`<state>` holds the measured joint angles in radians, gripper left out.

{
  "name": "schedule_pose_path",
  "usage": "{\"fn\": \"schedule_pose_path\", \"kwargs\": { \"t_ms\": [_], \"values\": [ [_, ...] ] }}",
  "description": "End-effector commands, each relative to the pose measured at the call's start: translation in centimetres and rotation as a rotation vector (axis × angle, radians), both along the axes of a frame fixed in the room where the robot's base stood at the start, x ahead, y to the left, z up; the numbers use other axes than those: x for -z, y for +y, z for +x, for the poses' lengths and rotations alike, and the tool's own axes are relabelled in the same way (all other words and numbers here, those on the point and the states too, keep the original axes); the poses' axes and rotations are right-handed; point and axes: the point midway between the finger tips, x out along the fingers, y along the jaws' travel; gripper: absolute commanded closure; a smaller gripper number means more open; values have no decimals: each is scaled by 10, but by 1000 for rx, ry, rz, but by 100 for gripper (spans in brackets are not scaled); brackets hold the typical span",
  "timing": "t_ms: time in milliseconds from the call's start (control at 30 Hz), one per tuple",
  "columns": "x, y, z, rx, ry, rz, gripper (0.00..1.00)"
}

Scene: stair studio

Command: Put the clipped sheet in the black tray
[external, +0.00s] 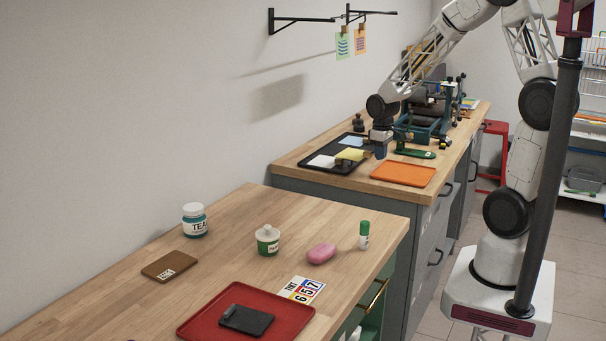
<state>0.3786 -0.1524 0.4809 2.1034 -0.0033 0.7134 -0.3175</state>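The black tray (313,167) lies on the far counter, to the left of my gripper. In it are a white sheet (321,161), a pale blue sheet (352,141) and a yellow sheet (350,154). The yellow one has a small brownish piece at its right end, possibly a clip. My gripper (380,153) points down at the tray's right edge, close to the yellow sheet. Its fingers are too small and dark to show whether they are open or touch that sheet. A green sheet (343,46) and an orange sheet (360,40) hang clipped on the wall rail.
An orange tray (403,174) and a green tool (415,153) lie right of my gripper. A teal press (430,118) stands behind. A dark knobbed object (358,123) stands near the wall. The near counter holds a red tray (200,323), jars and small items.

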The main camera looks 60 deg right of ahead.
Motion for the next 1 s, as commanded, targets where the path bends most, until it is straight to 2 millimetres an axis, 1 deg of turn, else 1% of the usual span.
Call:
{"fn": "schedule_pose_path", "kwargs": {
  "t_ms": [33, 200, 400, 600, 1000],
  "values": [
    [0, -11, -2, 0, 0, 0, 100],
    [-2, -41, -6, -13, 0, 0, 100],
    [-3, -64, -11, -26, 2, 1, 100],
    [-3, -73, -14, -32, 2, 1, 100],
    [-3, -74, -13, -33, 2, 1, 100]
  ]
}}
